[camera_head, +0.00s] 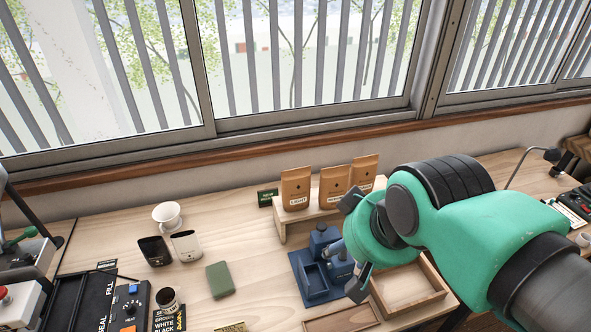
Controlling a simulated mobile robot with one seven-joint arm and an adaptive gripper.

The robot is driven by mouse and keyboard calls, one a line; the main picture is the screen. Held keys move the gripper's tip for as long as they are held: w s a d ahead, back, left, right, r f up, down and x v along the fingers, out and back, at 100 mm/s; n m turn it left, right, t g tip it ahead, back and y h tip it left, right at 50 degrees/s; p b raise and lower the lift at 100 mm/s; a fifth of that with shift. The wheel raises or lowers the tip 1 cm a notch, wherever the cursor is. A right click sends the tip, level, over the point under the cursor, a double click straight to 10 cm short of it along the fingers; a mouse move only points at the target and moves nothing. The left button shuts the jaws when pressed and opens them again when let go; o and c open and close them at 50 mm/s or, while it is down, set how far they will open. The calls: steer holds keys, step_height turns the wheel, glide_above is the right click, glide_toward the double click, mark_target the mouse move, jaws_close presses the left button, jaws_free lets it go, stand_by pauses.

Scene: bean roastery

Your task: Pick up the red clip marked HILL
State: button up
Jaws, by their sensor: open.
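I cannot make out a red clip marked HILL in the head view. My gripper (352,246) is at the right of the picture, on the end of my green arm. Its dark fingers are spread apart, and I see nothing held between them. It hangs over or in front of the blue device (314,284) on the wooden bench (245,240). The gripper and arm hide part of the bench behind them.
Brown bags (296,188) stand on a wooden riser (283,230) near the wall. Wooden trays (442,292) lie below my arm. Cups (186,246), a green block (220,280) and a control box (130,305) are at left. Bare bench shows between the cups and blue device.

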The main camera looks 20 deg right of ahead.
steer(key=w+d+r+n+p, duration=0.1)
steer(key=w+r, duration=0.1)
steer(key=w, duration=0.4)
steer(key=w+r+g+p, duration=0.1)
steer(key=w+r, duration=0.1)
steer(key=w, duration=0.3)
steer(key=w+d+r+n+p, duration=0.1)
steer(key=w+r, duration=0.2)
steer(key=w, duration=0.3)
steer(key=w+d+f+n+g+p, duration=0.1)
steer(key=w+d+f+p, duration=0.1)
steer(key=w, duration=0.8)
steer(key=w+d+f+n+g+p, duration=0.1)
steer(key=w+d+f+n, duration=0.1)
steer(key=w, duration=0.8)
steer(key=w+d+f+n+g+p, duration=0.1)
steer(key=w+d+f+n+p, duration=0.2)
steer(key=w+f, duration=1)
steer(key=w+d+f+p, duration=0.1)
steer(key=w+d+f, duration=0.1)
steer(key=f, duration=0.3)
steer(key=w+d+f+g+p, duration=0.1)
steer(key=w+d+f, duration=0.1)
steer(key=w+f, duration=0.3)
steer(key=w+d+f+n+p, duration=0.1)
steer(key=w+d+f, duration=0.1)
steer(key=w+f, duration=0.2)
step_height(320, 180, down, 3)
steer(key=shift+f+g, duration=0.2)
steer(key=shift+g, duration=0.1)
